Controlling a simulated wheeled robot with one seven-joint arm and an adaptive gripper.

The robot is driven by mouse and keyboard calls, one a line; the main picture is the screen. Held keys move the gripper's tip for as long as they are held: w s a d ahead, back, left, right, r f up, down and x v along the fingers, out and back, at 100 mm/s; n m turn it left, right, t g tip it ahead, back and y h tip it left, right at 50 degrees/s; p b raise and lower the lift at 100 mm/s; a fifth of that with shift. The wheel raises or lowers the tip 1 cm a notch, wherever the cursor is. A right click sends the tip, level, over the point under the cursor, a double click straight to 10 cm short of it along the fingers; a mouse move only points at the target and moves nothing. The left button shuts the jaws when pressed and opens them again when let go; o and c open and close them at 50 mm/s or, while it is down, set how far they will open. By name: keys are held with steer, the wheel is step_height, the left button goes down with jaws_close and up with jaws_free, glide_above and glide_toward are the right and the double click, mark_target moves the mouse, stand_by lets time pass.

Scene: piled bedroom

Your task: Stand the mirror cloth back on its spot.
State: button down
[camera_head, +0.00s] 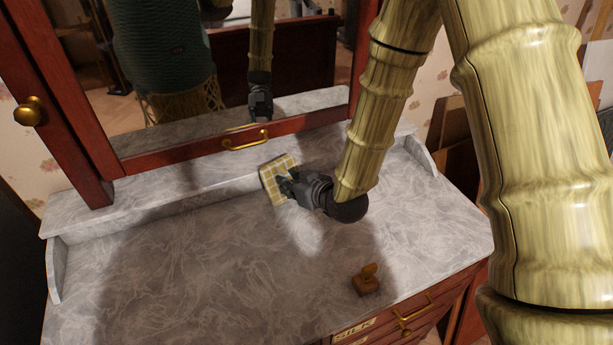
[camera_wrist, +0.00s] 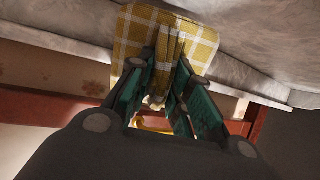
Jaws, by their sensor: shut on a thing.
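The mirror cloth (camera_head: 273,172) is a yellow and white checked piece, tilted, near the raised back ledge of the marble top. My gripper (camera_head: 287,187) reaches it from the right and is shut on it. In the wrist view the cloth (camera_wrist: 133,42) shows beyond the fingers, with a folded strip of it pinched between the green finger pads (camera_wrist: 165,88). I cannot tell whether its lower edge touches the marble. No marked spot for the cloth is plain to see.
The marble dresser top (camera_head: 170,270) is mostly clear. A small brown wooden object (camera_head: 367,279) stands near its front edge. Behind is a red-framed mirror with a brass handle (camera_head: 246,140) low on its frame. A drawer labelled "SILK" (camera_head: 353,330) lies below the front edge.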

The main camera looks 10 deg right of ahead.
steer(key=shift+s+a+r+g+h+p, duration=0.15)
steer(key=shift+s+a+g+h+p, duration=0.45)
steer(key=shift+g, duration=0.6)
steer(key=shift+s+g+h, duration=0.25)
steer(key=shift+g+h, duration=0.05)
steer(key=shift+g, duration=0.3)
steer(key=shift+d+f+m+g+h, duration=0.25)
steer(key=shift+d+m+g+h, duration=0.05)
steer(key=shift+d+g+h, duration=0.25)
steer(key=shift+d+f+m+g+h, duration=0.2)
steer(key=shift+d+m+g+h, duration=0.1)
steer(key=shift+d+g+h, duration=0.2)
steer(key=shift+s+d+r+m+g+h, duration=0.1)
steer(key=shift+d+m+g+h, duration=0.55)
steer(key=shift+d+m+g, duration=0.25)
steer(key=shift+s+d+r+m+g, duration=0.3)
steer(key=shift+d+m+g, duration=0.15)
steer(key=shift+g, duration=0.2)
steer(key=shift+s+r+m+g+h+b, duration=0.2)
steer(key=shift+s+r+m+g, duration=0.35)
steer(key=shift+r+m+g, duration=0.2)
steer(key=shift+s+r+m+g+h+b, duration=0.1)
steer(key=shift+s+r+m+g+h, duration=0.1)
steer(key=shift+s+r+m+g, duration=0.5)
steer(key=shift+w+r+p, duration=0.15)
steer(key=shift+r+p, duration=0.15)
steer(key=shift+p, duration=0.15)
steer(key=shift+f+b, duration=1.25)
steer(key=shift+f, duration=1.9)
